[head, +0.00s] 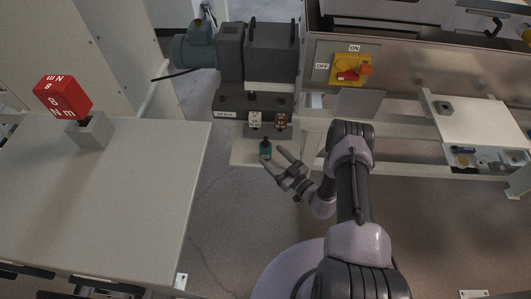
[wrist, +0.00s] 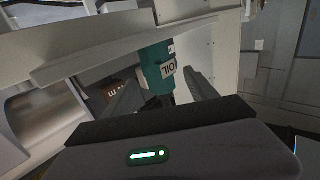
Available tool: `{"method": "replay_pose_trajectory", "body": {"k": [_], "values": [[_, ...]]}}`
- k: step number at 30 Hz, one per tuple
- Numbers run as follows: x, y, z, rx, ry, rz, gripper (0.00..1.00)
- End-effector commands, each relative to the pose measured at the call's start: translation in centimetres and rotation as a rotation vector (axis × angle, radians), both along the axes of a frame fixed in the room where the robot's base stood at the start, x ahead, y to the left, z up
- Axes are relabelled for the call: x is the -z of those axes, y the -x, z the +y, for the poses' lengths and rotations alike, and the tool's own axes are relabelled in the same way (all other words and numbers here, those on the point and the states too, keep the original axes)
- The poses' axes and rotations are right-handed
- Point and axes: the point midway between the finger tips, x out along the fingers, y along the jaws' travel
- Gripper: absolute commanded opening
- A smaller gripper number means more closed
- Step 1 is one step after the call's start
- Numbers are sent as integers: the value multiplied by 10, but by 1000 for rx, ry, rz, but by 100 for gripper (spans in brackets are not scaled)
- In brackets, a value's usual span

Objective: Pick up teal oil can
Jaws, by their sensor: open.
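The teal oil can (head: 265,151) stands upright on a pale low plate (head: 243,156) below the dark motor unit in the head view. It has a dark top. In the wrist view the can (wrist: 155,68) shows teal with a white label reading OIL, and it lies between the two finger lines. My gripper (head: 273,155) is open, with its fingertips close to the can, one on each side as far as the head view shows. I cannot tell whether either finger touches it.
A dark grey motor and gearbox (head: 270,50) stands just behind the can, with small label blocks (head: 268,120) above it. A table (head: 100,200) with a red torque sign (head: 62,96) is at left. A yellow switch (head: 350,70) is at upper right. Floor between is clear.

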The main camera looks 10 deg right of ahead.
Motion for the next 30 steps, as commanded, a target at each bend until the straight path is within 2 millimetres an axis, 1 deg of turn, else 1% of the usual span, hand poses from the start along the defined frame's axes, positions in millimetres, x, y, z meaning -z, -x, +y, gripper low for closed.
{"method": "replay_pose_trajectory", "body": {"k": [3,6,9,14,15,17,18,20,21,23,24,30], "values": [[-1,-23,11,-5,2,-4,66],[-1,-37,18,-4,1,-2,66],[-3,-41,20,-4,2,-1,66],[-4,-41,20,-3,1,0,66],[-4,-41,20,-3,1,0,58],[-4,-41,20,-3,1,0,47],[-4,-41,20,-3,1,0,39],[-4,-41,20,-3,1,0,27],[-3,-41,20,-3,1,0,19],[-3,-41,20,-3,1,0,7],[-3,-41,20,-3,1,0,0],[-4,-41,20,-3,2,-1,0]]}}
